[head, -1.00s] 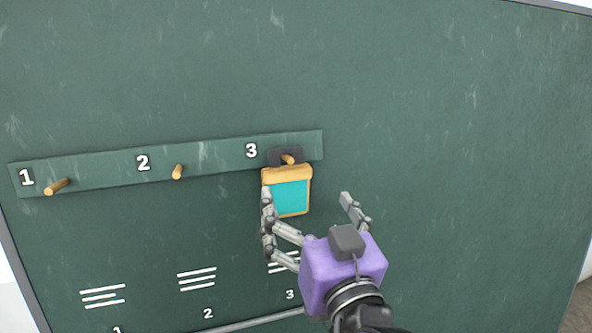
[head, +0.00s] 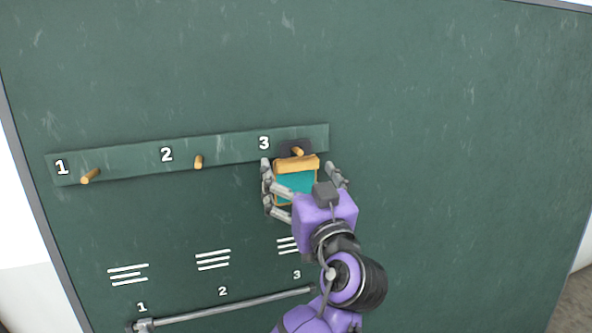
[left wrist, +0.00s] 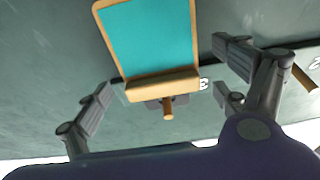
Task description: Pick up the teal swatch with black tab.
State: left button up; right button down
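The teal swatch (head: 294,184) has an orange-tan frame with a thick top bar, and its black tab (head: 287,147) hangs on the wooden peg (head: 297,151) at number 3. It also shows in the left wrist view (left wrist: 152,38), with the peg and dark tab below it in the picture. My left gripper (head: 299,169) is open, with fingers on both sides of the swatch. Gaps show between the fingers and the frame in the left wrist view, so it is not gripped. The gripper partly hides the swatch's lower part in the head view. My right gripper is not in view.
The rail (head: 232,152) on the green board also carries bare pegs at 1 (head: 90,176) and 2 (head: 199,162). A grey bar (head: 230,307) runs along the lower board, near my arm. The board right of the swatch is clear.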

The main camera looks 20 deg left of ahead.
pick_arm(q)
jog(key=c, duration=1)
jog(key=shift+c, duration=0.2)
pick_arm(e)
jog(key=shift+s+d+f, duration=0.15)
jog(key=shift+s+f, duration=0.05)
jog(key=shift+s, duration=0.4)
pick_arm(q)
jog(key=shift+r, duration=0.1)
jog(key=shift+s+b, duration=0.1)
jog(key=shift+b, duration=0.2)
jog(key=r+b+v, duration=0.2)
jog(key=b+v, duration=0.1)
jog(key=v, duration=1.4)
jog(key=shift+s+d+r+b, duration=0.3)
jog(key=shift+s+d+r, duration=0.1)
jog(key=shift+r, duration=0.1)
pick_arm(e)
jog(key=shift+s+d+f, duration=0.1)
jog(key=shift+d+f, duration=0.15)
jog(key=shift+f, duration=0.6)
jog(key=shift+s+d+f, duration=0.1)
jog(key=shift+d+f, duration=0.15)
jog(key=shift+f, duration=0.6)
pick_arm(q)
jog(key=shift+a+r, duration=0.1)
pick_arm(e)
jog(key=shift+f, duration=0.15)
